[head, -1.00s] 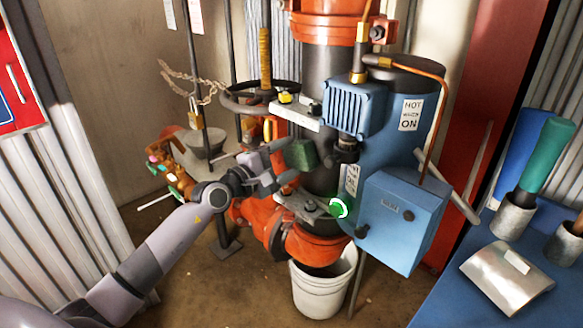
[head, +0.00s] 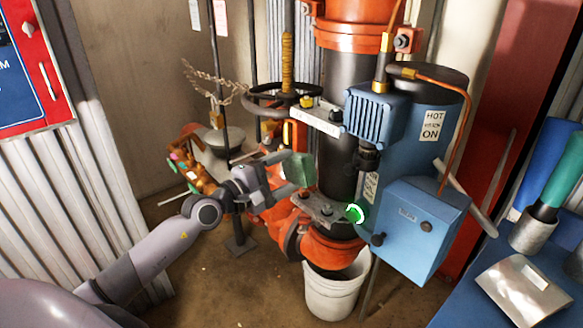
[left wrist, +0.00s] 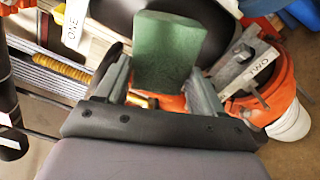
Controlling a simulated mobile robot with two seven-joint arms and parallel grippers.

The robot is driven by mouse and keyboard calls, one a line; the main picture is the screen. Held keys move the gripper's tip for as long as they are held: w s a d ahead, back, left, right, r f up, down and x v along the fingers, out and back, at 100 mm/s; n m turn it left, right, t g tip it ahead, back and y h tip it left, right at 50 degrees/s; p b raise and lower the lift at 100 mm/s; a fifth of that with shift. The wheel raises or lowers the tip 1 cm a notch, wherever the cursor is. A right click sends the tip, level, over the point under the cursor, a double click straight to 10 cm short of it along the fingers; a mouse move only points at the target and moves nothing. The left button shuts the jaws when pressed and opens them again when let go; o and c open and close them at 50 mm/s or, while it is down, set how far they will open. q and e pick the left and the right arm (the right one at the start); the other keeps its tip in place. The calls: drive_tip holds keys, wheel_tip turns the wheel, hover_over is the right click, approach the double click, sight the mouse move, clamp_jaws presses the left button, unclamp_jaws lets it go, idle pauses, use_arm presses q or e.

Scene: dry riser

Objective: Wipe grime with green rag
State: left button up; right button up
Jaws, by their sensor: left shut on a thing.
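My left gripper (head: 286,181) is shut on the green rag (head: 298,169), which looks like a thick folded block. The rag is just left of the dark vertical pipe (head: 338,150); I cannot tell whether they touch. In the left wrist view the rag (left wrist: 168,52) stands up between the two fingers of my left gripper (left wrist: 163,82), with a black rounded surface behind it. No grime can be made out clearly. My right gripper is not in view.
A blue box (head: 420,228) and a blue finned motor (head: 372,118) flank the pipe at right. A handwheel (head: 287,92) is above the rag. A white bucket (head: 335,296) stands below. A blue table (head: 470,308) is at lower right.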

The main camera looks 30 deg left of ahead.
use_arm(q)
drive_tip(key=shift+v, duration=0.95)
drive_tip(key=shift+s+a, duration=0.2)
drive_tip(key=shift+s, duration=0.35)
drive_tip(key=shift+d, duration=0.1)
